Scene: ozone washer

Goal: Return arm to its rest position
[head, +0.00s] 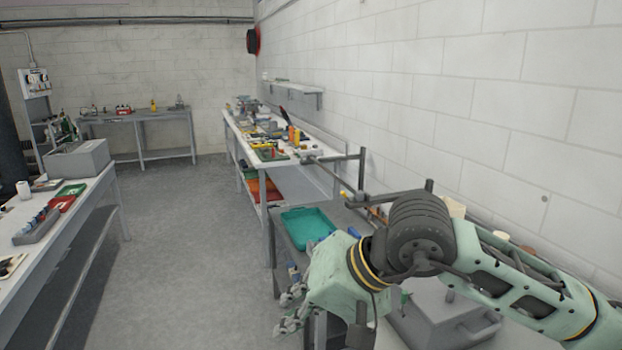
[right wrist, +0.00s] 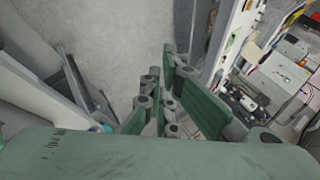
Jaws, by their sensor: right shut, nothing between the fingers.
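My right arm comes in from the right in the head view, over the near bench. My right gripper (head: 290,308) hangs at the arm's end, left of the bench's front edge and above the floor side. It holds nothing. In the right wrist view the gripper's jointed fingers (right wrist: 163,105) show close together, shut and empty, with the grey floor behind them. My left gripper is not in view.
A teal tray (head: 308,226) stands on the bench just beyond my right gripper. A grey box with a handle (head: 440,322) lies under my right arm. A long cluttered bench (head: 240,137) runs along the right wall. The floor aisle (head: 180,235) is clear.

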